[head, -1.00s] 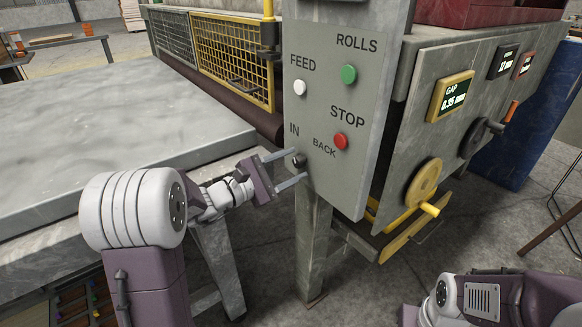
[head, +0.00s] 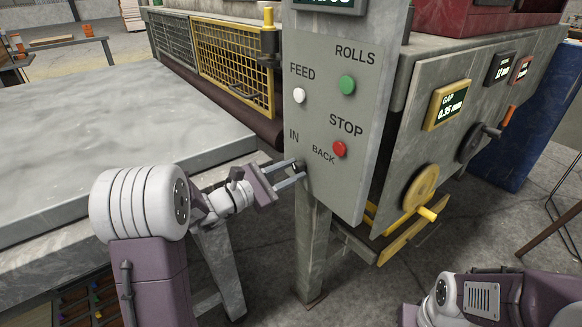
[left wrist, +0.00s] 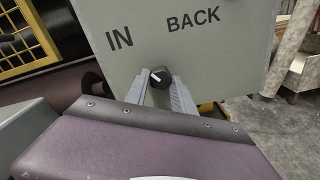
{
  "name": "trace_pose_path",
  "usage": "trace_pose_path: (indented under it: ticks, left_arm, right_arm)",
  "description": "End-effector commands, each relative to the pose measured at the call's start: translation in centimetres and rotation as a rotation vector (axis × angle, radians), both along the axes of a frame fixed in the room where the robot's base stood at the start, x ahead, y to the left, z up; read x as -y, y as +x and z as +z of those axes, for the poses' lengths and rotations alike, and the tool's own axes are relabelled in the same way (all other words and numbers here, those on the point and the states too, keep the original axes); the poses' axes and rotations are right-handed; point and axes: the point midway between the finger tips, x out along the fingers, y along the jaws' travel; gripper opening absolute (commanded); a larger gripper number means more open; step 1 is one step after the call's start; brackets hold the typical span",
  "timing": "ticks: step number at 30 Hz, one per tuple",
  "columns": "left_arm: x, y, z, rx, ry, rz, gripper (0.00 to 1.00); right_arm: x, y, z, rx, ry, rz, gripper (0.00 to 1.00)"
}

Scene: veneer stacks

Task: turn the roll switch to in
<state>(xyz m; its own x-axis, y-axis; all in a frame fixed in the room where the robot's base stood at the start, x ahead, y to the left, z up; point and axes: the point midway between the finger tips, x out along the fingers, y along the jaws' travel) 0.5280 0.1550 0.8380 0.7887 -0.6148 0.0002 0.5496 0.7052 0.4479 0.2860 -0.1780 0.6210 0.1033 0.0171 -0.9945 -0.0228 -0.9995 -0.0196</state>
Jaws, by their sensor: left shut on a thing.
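The roll switch is a small black knob (left wrist: 160,77) low on the grey control panel (head: 318,190), below the words IN and BACK. Its white mark slants to the upper left, toward the IN side, in the left wrist view. My left gripper (head: 300,168) is shut on the knob, one finger on each side. In the head view the fingers partly hide the knob (head: 296,168). My right gripper is out of view; only part of that arm shows at the lower right.
Above the switch are a white FEED button (head: 300,96), a green ROLLS button (head: 347,85) and a red STOP button (head: 340,149). A yellow handwheel (head: 421,188) is to the right. A large grey table (head: 110,110) lies left of the panel.

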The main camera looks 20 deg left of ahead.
Motion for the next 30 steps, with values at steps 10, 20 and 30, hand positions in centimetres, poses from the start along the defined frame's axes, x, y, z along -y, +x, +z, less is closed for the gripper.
trace_pose_path:
  ticks: [10,20,30]
  left_arm:
    - [0.1,0.0,0.4,-0.206,-0.26,0.0,0.0]
    - [0.1,-0.1,0.4,-0.39,-0.494,-0.001,0.0]
    - [0.2,-0.1,0.2,-0.517,-0.66,0.0,0.0]
  right_arm:
    - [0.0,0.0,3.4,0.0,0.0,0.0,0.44]
    - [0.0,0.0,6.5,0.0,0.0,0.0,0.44]
    - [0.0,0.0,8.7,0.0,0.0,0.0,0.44]
